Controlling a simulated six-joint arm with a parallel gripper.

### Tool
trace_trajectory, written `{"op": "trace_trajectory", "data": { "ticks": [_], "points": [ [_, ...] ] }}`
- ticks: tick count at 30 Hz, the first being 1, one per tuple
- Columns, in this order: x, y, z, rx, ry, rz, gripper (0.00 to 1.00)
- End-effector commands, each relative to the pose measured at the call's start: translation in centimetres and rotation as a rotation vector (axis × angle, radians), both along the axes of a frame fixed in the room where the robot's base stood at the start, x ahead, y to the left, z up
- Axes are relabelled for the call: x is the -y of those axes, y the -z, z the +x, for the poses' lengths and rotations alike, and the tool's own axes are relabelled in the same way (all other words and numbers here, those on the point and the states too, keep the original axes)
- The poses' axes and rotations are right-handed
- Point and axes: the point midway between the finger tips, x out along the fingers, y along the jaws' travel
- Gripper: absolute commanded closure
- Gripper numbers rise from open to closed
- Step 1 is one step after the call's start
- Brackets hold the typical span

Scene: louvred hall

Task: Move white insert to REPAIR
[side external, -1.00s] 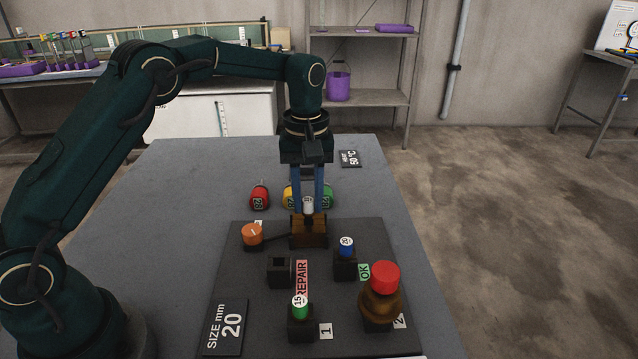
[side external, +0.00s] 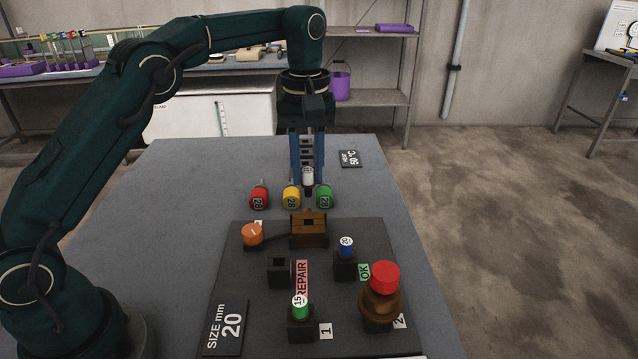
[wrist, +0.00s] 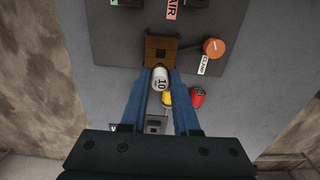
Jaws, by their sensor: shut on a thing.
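The white insert (side external: 308,178) is in my gripper (side external: 308,172), held in the air above and behind the brown clamp block (side external: 309,234), clear of it. In the wrist view the white insert (wrist: 159,80), marked 10, sits between the fingertips of my gripper (wrist: 160,78). The pink REPAIR label (side external: 301,279) lies on the dark board. An empty black square holder (side external: 279,271) stands just left of that label. The REPAIR label shows partly at the top edge of the wrist view (wrist: 172,9).
Red (side external: 259,198), yellow (side external: 291,197) and green (side external: 324,195) inserts stand behind the board. The board carries an orange knob (side external: 252,234), a green insert marked 15 (side external: 299,307), a blue insert (side external: 346,246) by OK, and a red-topped brown button (side external: 384,279).

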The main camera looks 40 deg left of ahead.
Motion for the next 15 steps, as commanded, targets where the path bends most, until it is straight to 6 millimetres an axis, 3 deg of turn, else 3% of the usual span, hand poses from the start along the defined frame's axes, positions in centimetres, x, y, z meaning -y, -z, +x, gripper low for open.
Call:
{"op": "trace_trajectory", "data": {
  "ticks": [5, 15],
  "points": [
    [0.4, 0.6, -1.5, -0.028, -0.024, -0.001, 1.00],
    [2.6, -0.8, -7.4, -0.038, -0.026, 0.002, 1.00]
  ]
}}
